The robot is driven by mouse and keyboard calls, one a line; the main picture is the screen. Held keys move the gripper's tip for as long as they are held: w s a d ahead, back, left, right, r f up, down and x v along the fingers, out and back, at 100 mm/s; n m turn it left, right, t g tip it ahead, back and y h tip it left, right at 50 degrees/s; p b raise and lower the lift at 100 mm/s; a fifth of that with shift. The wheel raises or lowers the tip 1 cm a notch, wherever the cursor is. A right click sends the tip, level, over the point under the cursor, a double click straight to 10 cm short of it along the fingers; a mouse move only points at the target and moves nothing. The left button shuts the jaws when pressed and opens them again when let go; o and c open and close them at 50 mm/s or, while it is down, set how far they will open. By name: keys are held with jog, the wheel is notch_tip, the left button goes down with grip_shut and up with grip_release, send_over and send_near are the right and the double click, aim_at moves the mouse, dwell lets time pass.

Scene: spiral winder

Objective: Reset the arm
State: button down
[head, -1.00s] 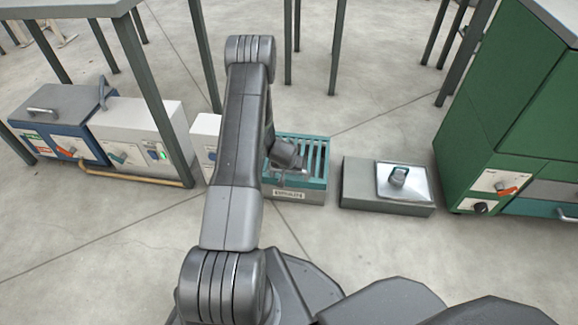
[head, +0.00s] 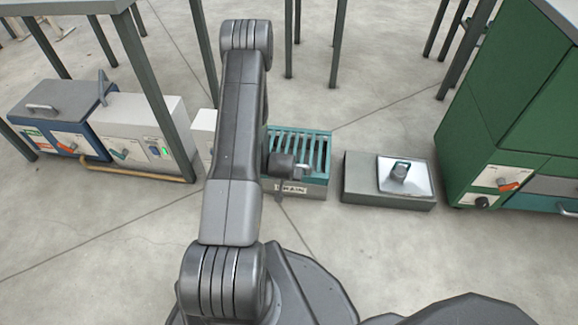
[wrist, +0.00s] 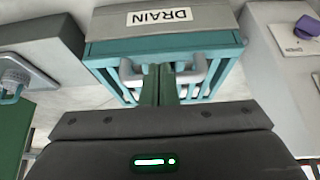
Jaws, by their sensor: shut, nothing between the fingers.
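My arm rises through the middle of the head view and bends down on its far side. My gripper (head: 302,172) hangs in front of the teal slatted drain rack (head: 316,146), near its front edge and label. The wrist view shows the gripper fingers (wrist: 168,84) together, with nothing held between them. They point toward the slats of the drain rack (wrist: 110,48), whose label reads DRAIN. Grey curved pieces flank the fingertips. I cannot tell whether the gripper touches the rack.
A grey box with a silver lid (head: 404,176) stands right of the rack. A tall green cabinet (head: 500,110) stands farther right. A blue machine (head: 50,118) and a white box (head: 135,130) are at left. Table legs stand behind. Floor in front is clear at left.

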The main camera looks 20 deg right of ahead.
jog(key=shift+s+a, duration=0.15)
jog(key=shift+s, duration=0.15)
jog(key=w+d, duration=0.1)
jog(key=w, duration=0.1)
jog(key=w+d, duration=0.2)
jog(key=w, duration=0.1)
jog(key=w+d, duration=0.2)
jog(key=w, duration=0.1)
jog(key=shift+d+f, duration=0.1)
jog(key=shift+f, duration=0.2)
jog(key=shift+s+f, duration=0.15)
jog(key=shift+f, duration=0.5)
jog(key=shift+s, duration=0.1)
